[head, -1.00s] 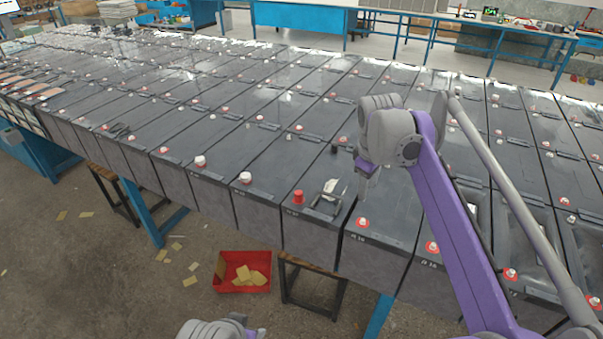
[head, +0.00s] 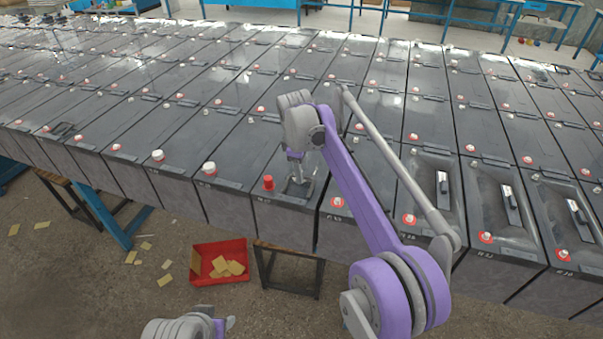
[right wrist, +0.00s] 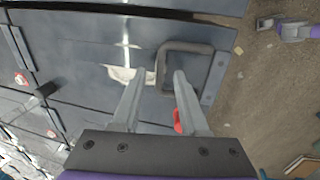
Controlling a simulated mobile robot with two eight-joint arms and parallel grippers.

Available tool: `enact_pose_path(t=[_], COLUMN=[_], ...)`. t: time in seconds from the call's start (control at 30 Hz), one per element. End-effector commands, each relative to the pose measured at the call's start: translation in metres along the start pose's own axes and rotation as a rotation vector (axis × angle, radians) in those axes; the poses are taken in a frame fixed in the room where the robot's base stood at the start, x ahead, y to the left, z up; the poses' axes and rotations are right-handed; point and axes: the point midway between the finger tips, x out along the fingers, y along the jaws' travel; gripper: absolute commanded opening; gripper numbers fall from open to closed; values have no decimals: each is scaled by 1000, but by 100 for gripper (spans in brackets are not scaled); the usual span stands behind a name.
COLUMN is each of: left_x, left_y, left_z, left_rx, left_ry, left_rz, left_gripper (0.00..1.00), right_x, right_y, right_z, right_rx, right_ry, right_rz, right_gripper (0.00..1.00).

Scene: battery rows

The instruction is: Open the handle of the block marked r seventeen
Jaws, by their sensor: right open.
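The block with a red cap (head: 268,183) stands in the front row; its label is too small to read surely, but it is beside the one marked R 18. Its dark square handle (right wrist: 207,47) lies on the block's top, next to a pale patch. My right gripper (head: 297,178) is over this handle, pointing down. In the right wrist view my right gripper (right wrist: 156,78) is open, with one side bar of the handle showing between the fingertips; contact cannot be told. My left gripper (head: 226,325) is low at the bottom edge, its fingers unclear.
Rows of similar dark blocks (head: 110,140) with white or red-ringed caps surround it. A red bin (head: 219,262) with yellowish pieces and a dark stand (head: 290,270) are on the floor in front.

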Motion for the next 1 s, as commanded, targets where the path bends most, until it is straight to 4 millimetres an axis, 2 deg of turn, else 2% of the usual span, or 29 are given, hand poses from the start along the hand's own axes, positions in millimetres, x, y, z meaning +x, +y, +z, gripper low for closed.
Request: enact_pose_path(t=[0.13,0.4,0.43,0.67,1.0], left_x=[1,1,1,1,1], left_y=[0,0,0,0,0], left_z=[1,1,1,1,1], left_rx=[0,0,0,0,0], left_ry=[-1,-1,-1,-1,-1], left_rz=[0,0,0,0,0], left_gripper=[50,50,50,50,50], right_x=[10,11,11,11,11], right_y=[0,0,0,0,0], right_z=[0,0,0,0,0], right_rx=[0,0,0,0,0], right_ry=[0,0,0,0,1], right_rz=[0,0,0,0,3], right_gripper=[44,44,42,1,0])
